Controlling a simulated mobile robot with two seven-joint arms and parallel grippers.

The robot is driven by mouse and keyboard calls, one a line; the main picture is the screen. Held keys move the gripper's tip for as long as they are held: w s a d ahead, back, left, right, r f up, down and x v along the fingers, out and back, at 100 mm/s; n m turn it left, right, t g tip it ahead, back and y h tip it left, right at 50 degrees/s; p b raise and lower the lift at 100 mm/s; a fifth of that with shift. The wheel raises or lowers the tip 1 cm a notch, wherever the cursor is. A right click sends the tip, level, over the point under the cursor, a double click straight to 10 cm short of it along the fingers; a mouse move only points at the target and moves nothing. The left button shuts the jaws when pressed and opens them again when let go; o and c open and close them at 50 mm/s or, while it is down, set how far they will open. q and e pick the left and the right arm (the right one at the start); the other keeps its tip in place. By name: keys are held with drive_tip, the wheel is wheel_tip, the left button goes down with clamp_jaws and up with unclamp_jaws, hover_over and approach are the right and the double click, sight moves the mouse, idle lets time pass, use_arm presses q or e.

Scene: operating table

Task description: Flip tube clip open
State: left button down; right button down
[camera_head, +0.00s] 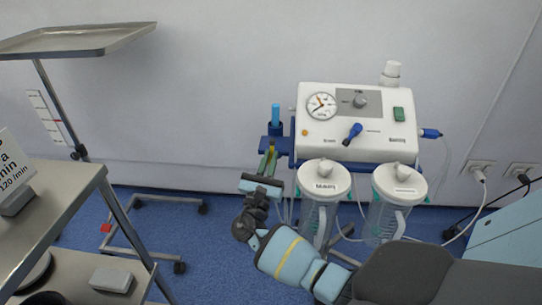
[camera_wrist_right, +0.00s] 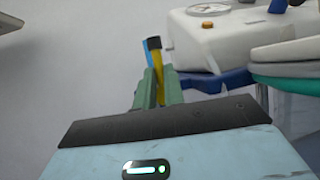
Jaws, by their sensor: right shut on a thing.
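The suction machine (camera_head: 355,122) stands against the wall, with a blue bracket (camera_head: 282,146) and an upright light-blue cylinder (camera_head: 275,114) on its left side. My right gripper (camera_head: 268,162) reaches up to this bracket from below. In the right wrist view its green fingers (camera_wrist_right: 158,88) are shut on a slim yellow piece with a blue and dark top (camera_wrist_right: 153,55). This piece looks like the tube clip, tilted slightly; its lower part is hidden between the fingers. I cannot tell whether the clip is open. My left gripper is not in view.
Two clear suction jars with white lids (camera_head: 324,178) (camera_head: 399,181) hang below the machine, close right of my right gripper. A metal tray stand (camera_head: 80,41) and a steel cart (camera_head: 60,205) are on the left. Wall sockets (camera_head: 481,171) with cables are at right.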

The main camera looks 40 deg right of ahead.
drive_tip(key=shift+n+t, duration=0.4)
drive_tip(key=c, duration=1.8)
unclamp_jaws()
drive_tip(key=shift+o, duration=0.2)
drive_tip(key=shift+a+f, duration=0.1)
drive_tip(key=v, duration=0.7)
drive_tip(key=shift+s+a, duration=0.2)
drive_tip(key=shift+a, duration=0.1)
drive_tip(key=shift+f, duration=0.15)
